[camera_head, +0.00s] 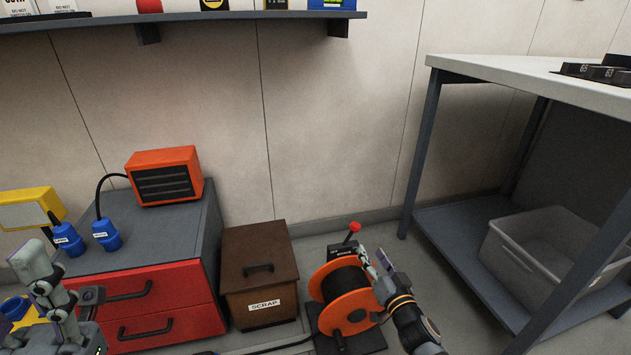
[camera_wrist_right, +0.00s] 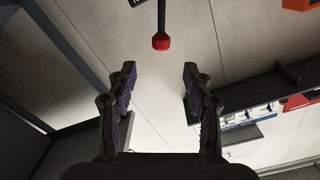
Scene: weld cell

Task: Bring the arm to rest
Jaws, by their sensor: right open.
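My right gripper (camera_head: 372,258) is in the lower middle of the head view, in front of the orange cable reel. In the right wrist view my right gripper (camera_wrist_right: 159,72) is open, with nothing between its fingers. A lever with a red knob (camera_head: 354,227) stands just beyond the fingertips. The red knob (camera_wrist_right: 160,41) also shows in the wrist view, past the fingertips and apart from them.
The orange reel (camera_head: 350,313) stands on the floor beside a brown scrap box (camera_head: 258,265). A red drawer cabinet (camera_head: 165,318) carries an orange heater (camera_head: 165,176) and blue plugs. A workbench (camera_head: 500,66) with a grey bin (camera_head: 525,262) below stands right. A shelf (camera_head: 200,17) hangs above.

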